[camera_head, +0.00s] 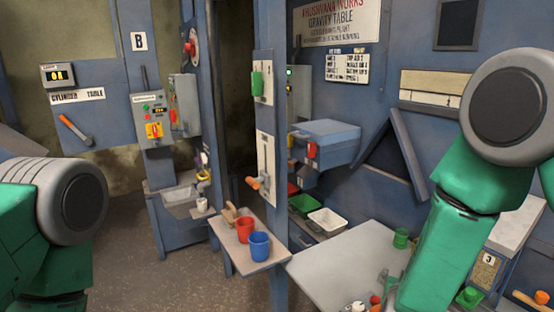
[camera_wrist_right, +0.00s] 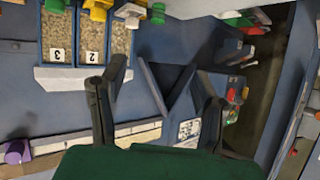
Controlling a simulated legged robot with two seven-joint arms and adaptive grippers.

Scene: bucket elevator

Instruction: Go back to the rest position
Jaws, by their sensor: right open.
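My right gripper (camera_wrist_right: 160,82) shows in the right wrist view with its two dark fingers spread wide apart and nothing between them. A dark triangular chute opening (camera_wrist_right: 172,80) in the blue machine lies beyond the fingers. In the head view my green right arm comes in from the right and reaches down over the pale table (camera_head: 335,265); its gripper is not visible there. My left arm shows only as a green and grey link at the left edge of the head view, and its gripper is out of view.
A small shelf (camera_head: 228,239) holds a red cup (camera_head: 245,229) and a blue cup (camera_head: 259,247). A green cup (camera_head: 401,238) stands on the pale table. A white tray (camera_head: 327,220) sits behind it. A blue post (camera_head: 268,150) rises mid-view. Open floor lies left of the shelf.

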